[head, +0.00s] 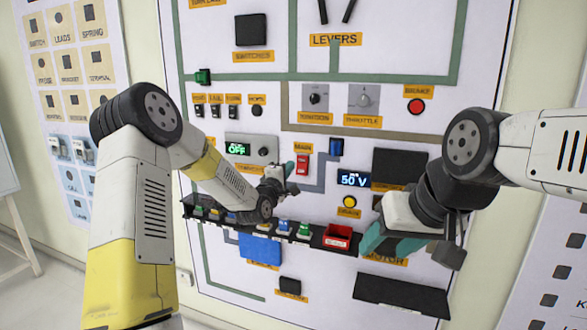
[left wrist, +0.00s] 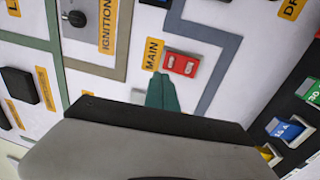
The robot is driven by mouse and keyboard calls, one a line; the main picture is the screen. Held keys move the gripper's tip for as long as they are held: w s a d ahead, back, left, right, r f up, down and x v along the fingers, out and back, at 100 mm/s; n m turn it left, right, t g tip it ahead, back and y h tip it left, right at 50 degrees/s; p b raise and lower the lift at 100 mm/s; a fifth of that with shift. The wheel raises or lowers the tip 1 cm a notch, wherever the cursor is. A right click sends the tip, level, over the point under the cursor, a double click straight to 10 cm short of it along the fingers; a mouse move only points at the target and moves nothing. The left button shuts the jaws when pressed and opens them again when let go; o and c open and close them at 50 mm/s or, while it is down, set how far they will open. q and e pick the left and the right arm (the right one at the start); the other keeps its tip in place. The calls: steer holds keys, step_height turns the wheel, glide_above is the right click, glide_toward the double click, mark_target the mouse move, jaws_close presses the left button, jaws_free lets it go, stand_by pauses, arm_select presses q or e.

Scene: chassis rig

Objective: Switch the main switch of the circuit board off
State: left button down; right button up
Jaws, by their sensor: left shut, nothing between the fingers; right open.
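The main switch (head: 302,165) is a small red switch under the orange MAIN label (head: 303,147) on the upright circuit board (head: 300,90). In the left wrist view the red switch (left wrist: 181,64) shows two pale marks; I cannot tell which way it is set. My left gripper (head: 289,172) is shut and empty, just left of and slightly below the switch in the head view. Its teal fingertip (left wrist: 162,92) is close to the switch and the MAIN label; contact cannot be told. My right gripper (head: 412,245) is open and empty, in front of the board's lower right.
A shelf (head: 313,240) with colored blocks and a red bin (head: 337,237) runs below the switch. A display reading 50 V (head: 355,180) is to its right, and a green OFF display (head: 237,149) to its left. A blue part (head: 336,147) sits close at its upper right.

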arm_select(q)
steer(key=shift+s+a+r, duration=0.15)
steer(key=shift+s+a, duration=0.15)
steer(key=shift+s, duration=0.65)
steer(key=shift+s+a+r, duration=0.2)
steer(key=shift+s+a, duration=0.1)
steer(key=shift+s, duration=0.6)
steer(key=shift+s+a+r, duration=0.15)
steer(key=shift+s+a, duration=0.15)
steer(key=shift+s, duration=0.65)
steer(key=s+a+m+g+y, duration=0.1)
steer(key=s+m+g, duration=0.3)
steer(key=s, duration=0.9)
steer(key=s+a+r+m+g+y, duration=0.1)
steer(key=s+a+m+g, duration=0.3)
steer(key=s, duration=0.8)
steer(key=s+a+m+g+y, duration=0.1)
steer(key=s+m+g, duration=0.3)
steer(key=s, duration=0.9)
steer(key=a+m, duration=0.1)
steer(key=m, duration=0.2)
steer(key=shift+s+a+r+y, duration=0.2)
steer(key=shift+s+a+y, duration=0.1)
steer(key=shift+a+y, duration=0.1)
